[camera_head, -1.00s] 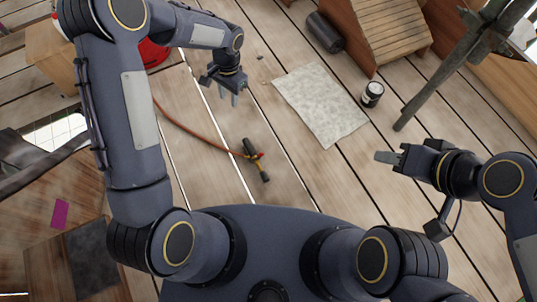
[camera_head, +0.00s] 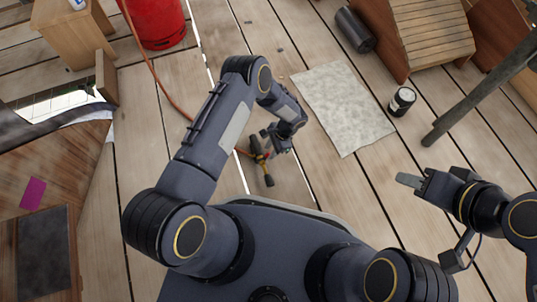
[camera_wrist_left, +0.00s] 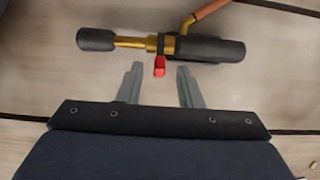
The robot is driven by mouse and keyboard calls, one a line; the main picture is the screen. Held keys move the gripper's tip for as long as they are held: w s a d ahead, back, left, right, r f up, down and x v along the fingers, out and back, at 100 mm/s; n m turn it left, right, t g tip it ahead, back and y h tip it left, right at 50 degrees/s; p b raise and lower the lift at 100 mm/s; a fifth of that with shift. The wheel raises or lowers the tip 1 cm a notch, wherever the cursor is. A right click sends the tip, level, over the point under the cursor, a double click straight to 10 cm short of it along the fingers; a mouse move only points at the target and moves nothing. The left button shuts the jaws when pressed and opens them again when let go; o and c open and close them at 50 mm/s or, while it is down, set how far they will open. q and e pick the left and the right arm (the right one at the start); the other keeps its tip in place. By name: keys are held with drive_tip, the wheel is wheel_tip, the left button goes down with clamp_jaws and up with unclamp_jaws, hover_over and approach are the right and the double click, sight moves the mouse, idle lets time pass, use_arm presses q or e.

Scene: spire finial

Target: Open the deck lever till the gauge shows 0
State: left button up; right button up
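A torch-like tool (camera_head: 267,179) with black grips, a brass middle and a small red lever (camera_wrist_left: 159,66) lies on the plank deck. The tool (camera_wrist_left: 211,49) spans the upper part of the left wrist view. My left gripper (camera_head: 273,146) is beside it in the head view. In the left wrist view, the fingers (camera_wrist_left: 158,85) are apart and empty, with the red lever just beyond and between their tips. My right gripper (camera_head: 412,184) is off to the right above the deck; its finger gap cannot be made out. I cannot make out a gauge in either view.
An orange hose (camera_head: 161,84) runs from the tool towards a red cylinder (camera_head: 158,22). A pale sheet (camera_head: 343,108) and a dark can (camera_head: 402,101) are right of the tool. A dark pole (camera_head: 480,92) slants at right. A wooden box (camera_head: 75,35) stands at upper left.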

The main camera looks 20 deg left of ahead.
sight(268, 154)
use_arm(q)
drive_tip(key=x, duration=0.3)
drive_tip(key=shift+f+b, duration=0.2)
drive_tip(key=shift+b, duration=0.2)
drive_tip(key=shift+c, duration=0.3)
clamp_jaws()
